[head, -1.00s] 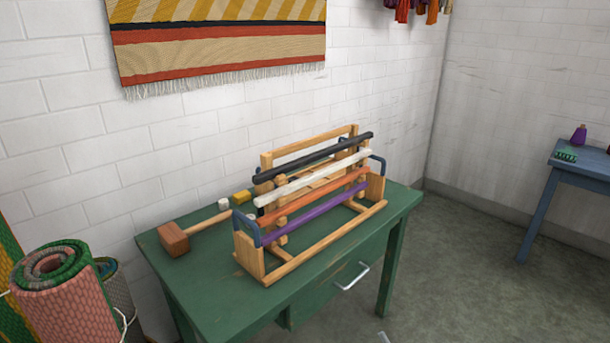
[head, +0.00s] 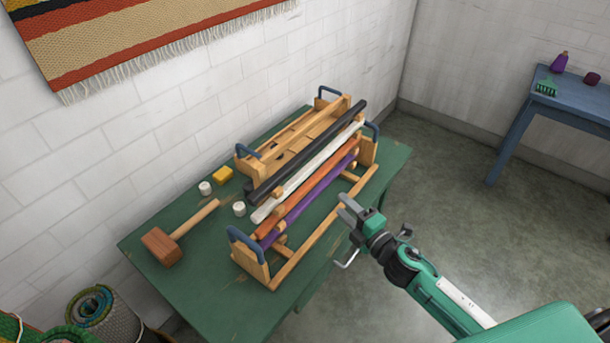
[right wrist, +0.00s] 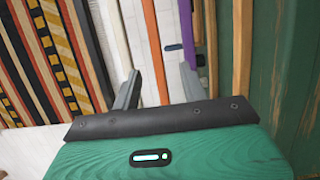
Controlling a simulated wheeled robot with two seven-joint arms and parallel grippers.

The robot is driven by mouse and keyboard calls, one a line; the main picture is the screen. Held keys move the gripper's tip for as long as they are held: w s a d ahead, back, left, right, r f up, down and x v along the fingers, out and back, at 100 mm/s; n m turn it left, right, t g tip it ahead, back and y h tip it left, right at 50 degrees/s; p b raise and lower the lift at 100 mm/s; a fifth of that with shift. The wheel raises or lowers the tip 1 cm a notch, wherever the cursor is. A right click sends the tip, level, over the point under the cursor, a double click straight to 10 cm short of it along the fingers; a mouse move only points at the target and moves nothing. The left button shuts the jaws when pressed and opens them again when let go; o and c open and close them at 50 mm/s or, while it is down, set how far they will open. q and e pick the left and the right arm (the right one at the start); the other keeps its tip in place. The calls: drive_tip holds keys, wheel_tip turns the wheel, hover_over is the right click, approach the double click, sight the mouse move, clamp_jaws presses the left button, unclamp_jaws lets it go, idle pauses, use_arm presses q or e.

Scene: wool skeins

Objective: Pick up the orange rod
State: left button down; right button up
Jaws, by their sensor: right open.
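The orange rod (head: 305,194) lies slanted in a wooden rack (head: 322,236) on the green table, between a white rod (head: 305,175) and a purple rod (head: 305,207). My right gripper (head: 346,208) is open and empty, to the right of the rack's front rail and seemingly above the table edge; its exact height is unclear. In the right wrist view the orange rod (right wrist: 151,38) runs up the picture, beyond the space between the fingers (right wrist: 160,88), with the purple rod (right wrist: 187,35) to its right. My left gripper is not in view.
A black rod (head: 300,158) lies beyond the white one. Blue handles (head: 240,236) rise at the rack ends. A mallet (head: 163,245), a yellow block (head: 222,174) and white pieces (head: 205,188) lie left on the green table (head: 205,285). A blue table (head: 565,106) stands far right.

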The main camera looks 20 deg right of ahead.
sight(319, 180)
drive_tip(key=x, duration=0.4)
drive_tip(key=p+x, duration=0.1)
drive_tip(key=x, duration=0.2)
drive_tip(key=r+p+x, duration=0.1)
drive_tip(key=x, duration=0.3)
drive_tip(key=shift+w+a, duration=0.15)
drive_tip(key=shift+w, duration=0.15)
drive_tip(key=shift+w+a+f, duration=0.1)
drive_tip(key=shift+w+a, duration=0.05)
drive_tip(key=shift+w, duration=0.25)
drive_tip(key=shift+c, duration=0.8)
drive_tip(key=c, duration=0.8)
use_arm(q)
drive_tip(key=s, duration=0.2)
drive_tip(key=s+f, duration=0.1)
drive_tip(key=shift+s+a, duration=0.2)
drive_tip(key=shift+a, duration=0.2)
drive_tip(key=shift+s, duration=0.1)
